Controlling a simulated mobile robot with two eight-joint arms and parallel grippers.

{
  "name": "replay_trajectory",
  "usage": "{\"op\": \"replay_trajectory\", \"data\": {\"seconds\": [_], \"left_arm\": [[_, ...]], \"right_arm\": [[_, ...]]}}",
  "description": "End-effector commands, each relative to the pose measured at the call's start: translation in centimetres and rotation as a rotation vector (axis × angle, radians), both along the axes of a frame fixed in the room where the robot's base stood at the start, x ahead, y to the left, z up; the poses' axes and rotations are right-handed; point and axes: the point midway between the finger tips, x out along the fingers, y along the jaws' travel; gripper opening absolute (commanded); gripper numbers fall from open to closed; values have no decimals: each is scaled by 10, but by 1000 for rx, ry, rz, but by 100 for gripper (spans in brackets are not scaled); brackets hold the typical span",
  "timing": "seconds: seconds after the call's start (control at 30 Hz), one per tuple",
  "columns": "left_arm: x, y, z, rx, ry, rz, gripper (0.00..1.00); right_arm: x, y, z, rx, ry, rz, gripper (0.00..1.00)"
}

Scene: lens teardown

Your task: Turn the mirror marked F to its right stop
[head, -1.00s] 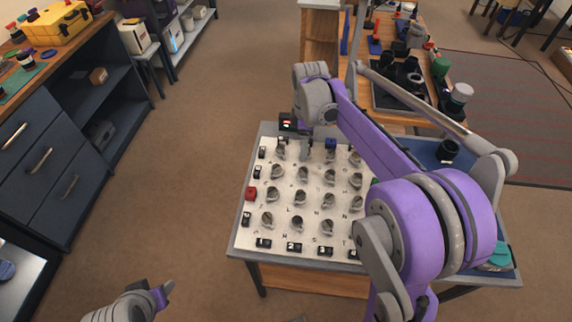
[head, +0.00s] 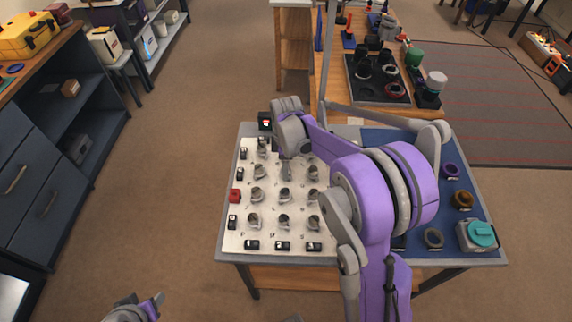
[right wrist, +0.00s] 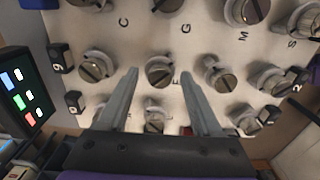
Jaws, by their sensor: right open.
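The mirrors are round, slotted, metallic discs on grey mounts, set in rows on a white board (head: 268,232). In the right wrist view, one mirror (right wrist: 160,72) has a letter beside it that looks like F; its slot runs slightly tilted. My right gripper (right wrist: 158,74) is open, with one finger on each side of that mirror. I cannot tell whether either finger touches it. In the head view my right gripper (head: 286,174) points down over the board and hides part of it. My left gripper (head: 157,301) is at the bottom left, away from the board; its opening is unclear.
Other mirrors (right wrist: 218,77) stand close around the fingers. Black numbered tags (head: 282,246) and a red block (head: 235,196) line the board's edges. A small lit display (head: 265,121) stands at the back. A blue mat (head: 462,226) with rings lies right.

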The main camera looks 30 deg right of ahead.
Motion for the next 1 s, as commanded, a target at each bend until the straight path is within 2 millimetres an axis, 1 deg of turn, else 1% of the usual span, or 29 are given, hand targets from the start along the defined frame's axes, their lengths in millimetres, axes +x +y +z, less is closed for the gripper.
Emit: {"op": "replay_trajectory", "data": {"seconds": [0.03,0.17,0.2,0.27,0.3,0.37,0.4,0.77,1.0], "left_arm": [[0,0,0,0,0,0,50],[0,0,0,0,0,0,50],[0,0,0,0,0,0,50],[0,0,0,0,0,0,50],[0,0,0,0,0,0,50],[0,0,0,0,0,0,50],[0,0,0,0,0,0,50],[0,0,-2,0,1,0,50],[-2,0,-8,0,4,0,50]], "right_arm": [[0,0,0,0,0,0,63],[0,0,0,0,0,0,40],[0,0,0,0,0,0,33],[0,0,0,0,0,0,22],[0,0,0,0,0,0,15],[0,0,0,0,0,0,4],[0,0,0,0,0,0,0],[0,0,0,0,0,-29,0],[0,0,0,0,0,-153,0]]}}
